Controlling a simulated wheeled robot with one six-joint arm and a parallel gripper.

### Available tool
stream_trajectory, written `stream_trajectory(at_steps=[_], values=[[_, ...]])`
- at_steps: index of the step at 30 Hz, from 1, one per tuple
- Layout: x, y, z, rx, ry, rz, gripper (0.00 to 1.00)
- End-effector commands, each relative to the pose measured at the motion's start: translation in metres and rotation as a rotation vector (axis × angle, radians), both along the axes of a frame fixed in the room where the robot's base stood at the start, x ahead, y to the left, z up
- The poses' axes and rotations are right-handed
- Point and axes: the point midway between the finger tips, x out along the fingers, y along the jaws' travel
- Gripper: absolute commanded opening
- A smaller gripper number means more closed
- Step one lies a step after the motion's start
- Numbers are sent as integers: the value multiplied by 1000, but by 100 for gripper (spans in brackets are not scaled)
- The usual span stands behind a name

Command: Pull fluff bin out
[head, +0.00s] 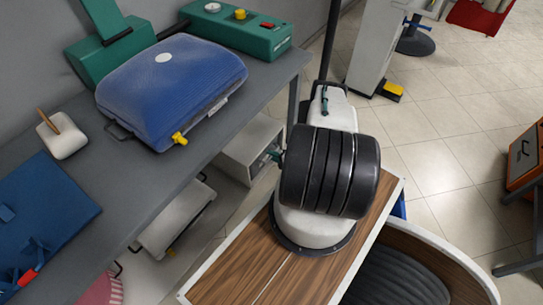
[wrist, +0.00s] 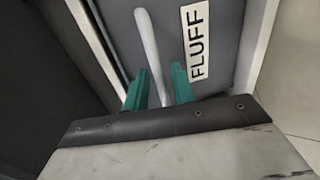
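The fluff bin (wrist: 118,42) shows in the wrist view as a grey front panel with a white label reading FLUFF (wrist: 196,40). A pale bar handle (wrist: 148,42) stands out from the panel left of the label. My gripper (wrist: 159,70) has its two teal fingers on either side of the handle's near end, with narrow gaps showing, so it looks open around the handle. In the head view my gripper (head: 273,154) is mostly hidden behind my arm, beside a pale box-like unit (head: 252,146) under the bench. The bin's label and handle cannot be seen there.
A grey bench (head: 140,200) stands above and left of my gripper, holding a blue padded press (head: 170,88) and a green control box (head: 236,33). Another pale unit (head: 176,218) sits under it. An orange cabinet (head: 525,155) is at the right. Tiled floor (head: 445,165) is open between.

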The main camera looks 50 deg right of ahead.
Motion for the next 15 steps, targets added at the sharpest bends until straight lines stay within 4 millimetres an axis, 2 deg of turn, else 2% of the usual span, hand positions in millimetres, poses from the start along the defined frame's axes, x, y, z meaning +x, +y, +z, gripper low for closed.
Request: stream_trajectory(at_steps=[3,11,13,14,15], values=[[7,0,-2,0,0,-1,26],[8,0,-2,1,0,-2,26],[8,0,-2,1,0,-2,6],[8,0,-2,1,0,-2,0],[8,0,-1,1,0,-1,0]])
